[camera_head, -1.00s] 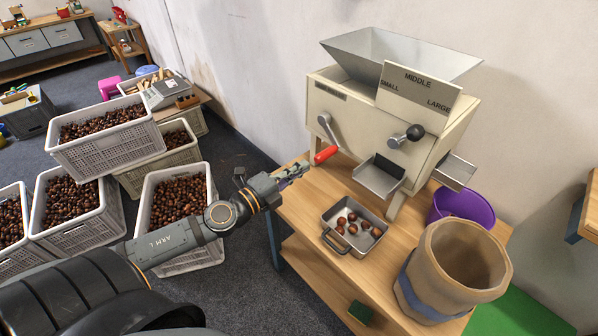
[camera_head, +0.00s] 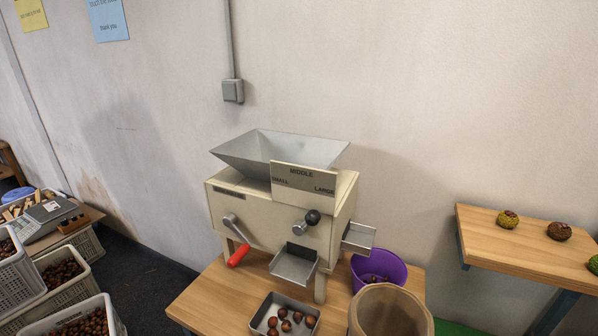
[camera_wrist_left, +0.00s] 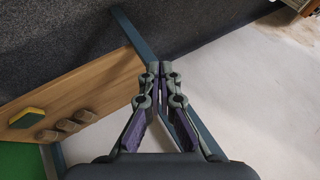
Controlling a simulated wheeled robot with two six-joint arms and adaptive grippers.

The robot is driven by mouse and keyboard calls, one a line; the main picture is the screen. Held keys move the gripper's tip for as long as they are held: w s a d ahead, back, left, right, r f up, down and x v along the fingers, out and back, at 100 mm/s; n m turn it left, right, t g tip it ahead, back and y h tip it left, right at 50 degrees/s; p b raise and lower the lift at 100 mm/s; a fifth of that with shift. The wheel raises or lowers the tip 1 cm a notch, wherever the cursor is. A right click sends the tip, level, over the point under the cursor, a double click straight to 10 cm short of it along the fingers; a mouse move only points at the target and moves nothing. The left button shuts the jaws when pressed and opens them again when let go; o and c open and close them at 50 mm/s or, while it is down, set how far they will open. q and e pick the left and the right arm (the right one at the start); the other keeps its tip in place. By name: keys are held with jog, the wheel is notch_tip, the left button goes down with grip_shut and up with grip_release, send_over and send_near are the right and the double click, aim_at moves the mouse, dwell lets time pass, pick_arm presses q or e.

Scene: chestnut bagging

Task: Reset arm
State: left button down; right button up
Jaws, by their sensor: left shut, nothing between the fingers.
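My left gripper (camera_wrist_left: 162,72) shows only in the left wrist view, with its two fingers closed together and nothing between them. It is over the wooden table, whose edge and dark leg lie behind it. My left arm is not in the head view. My right gripper is in neither view. The sorting machine (camera_head: 278,212) stands on the wooden table (camera_head: 205,297) in the head view, with a grey hopper on top and a red-handled crank (camera_head: 238,254). A metal pan (camera_head: 268,322) holding several chestnuts sits below its front chute.
A purple bucket (camera_head: 396,271) and a tan container (camera_head: 388,312) stand at the right of the machine. Crates of chestnuts (camera_head: 62,272) are at the left. A wooden shelf (camera_head: 500,245) with chestnut burrs is at the right. A green sponge (camera_wrist_left: 27,117) lies on wood.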

pick_arm(q)
jog(key=s+d+f+n+g+h, duration=0.1)
jog(key=s+d+f+g, duration=0.1)
jog(key=s+d+f, duration=0.2)
jog(key=s+d+f+n+g, duration=0.2)
jog(key=s+d+f, duration=0.3)
jog(key=s, duration=0.6)
jog(key=s+d+f+n+g+h, duration=0.1)
jog(key=s+d+f+n+g, duration=0.1)
jog(key=s+d+f, duration=0.2)
jog(key=s+d, duration=0.2)
jog(key=s, duration=0.1)
jog(key=shift+s+f+h, duration=0.3)
jog(key=shift+s+f, duration=0.05)
jog(key=shift+f, duration=0.05)
